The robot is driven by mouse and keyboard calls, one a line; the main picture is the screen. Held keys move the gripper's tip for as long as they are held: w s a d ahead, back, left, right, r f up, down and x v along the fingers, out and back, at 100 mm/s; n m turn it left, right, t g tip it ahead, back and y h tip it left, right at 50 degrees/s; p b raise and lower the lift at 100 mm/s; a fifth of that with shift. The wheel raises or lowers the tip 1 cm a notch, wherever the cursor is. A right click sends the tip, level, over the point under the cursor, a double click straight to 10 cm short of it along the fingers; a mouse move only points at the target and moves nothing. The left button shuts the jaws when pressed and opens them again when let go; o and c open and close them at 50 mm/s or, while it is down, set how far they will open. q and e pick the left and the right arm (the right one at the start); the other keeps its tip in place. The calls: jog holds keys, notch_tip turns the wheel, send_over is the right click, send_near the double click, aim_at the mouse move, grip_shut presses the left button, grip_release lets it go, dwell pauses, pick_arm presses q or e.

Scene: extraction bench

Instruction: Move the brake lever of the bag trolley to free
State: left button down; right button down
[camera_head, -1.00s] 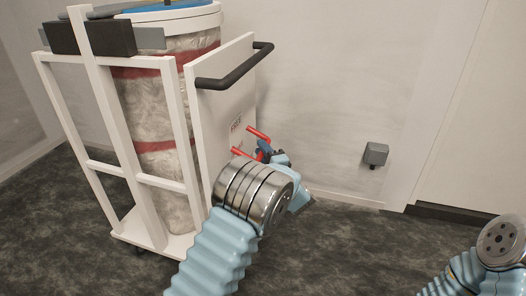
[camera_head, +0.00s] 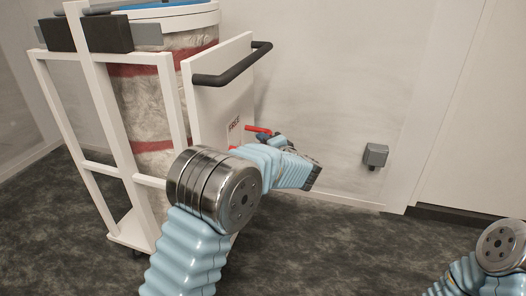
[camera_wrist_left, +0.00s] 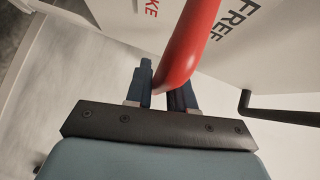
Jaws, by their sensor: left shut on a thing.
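The bag trolley (camera_head: 218,95) is a white frame with a panel marked FREE. My left gripper (camera_head: 272,139) is at the front of this panel. In the left wrist view, its two dark blue fingers (camera_wrist_left: 163,90) are shut on the red brake lever (camera_wrist_left: 188,48). The lever rises from between the fingers and passes between the lettering KE on the left and FREE on the right. My right gripper is out of view.
A black push handle (camera_head: 235,68) sticks out from the panel above my left gripper. A large bag (camera_head: 150,100) stands in the trolley. A grey box (camera_head: 375,154) is on the wall to the right. The dark floor between trolley and wall is clear.

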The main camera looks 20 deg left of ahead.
pick_arm(q)
notch_tip(320, 180, up, 2)
jog(key=shift+a+r+n+g+h, duration=0.15)
jog(key=shift+n+g+h, duration=0.25)
jog(key=shift+n+h, duration=0.35)
jog(key=shift+a+r+n+g+h+b, duration=0.3)
jog(key=shift+r+n+g+h, duration=0.1)
jog(key=shift+r+n+h, duration=0.45)
jog(key=c, duration=1.1)
grip_release()
jog(key=shift+o, duration=0.2)
jog(key=v, duration=1.3)
jog(key=shift+s+r+p, duration=0.25)
jog(key=shift+r+p, duration=0.05)
jog(key=shift+p, duration=0.05)
jog(key=shift+d, duration=0.15)
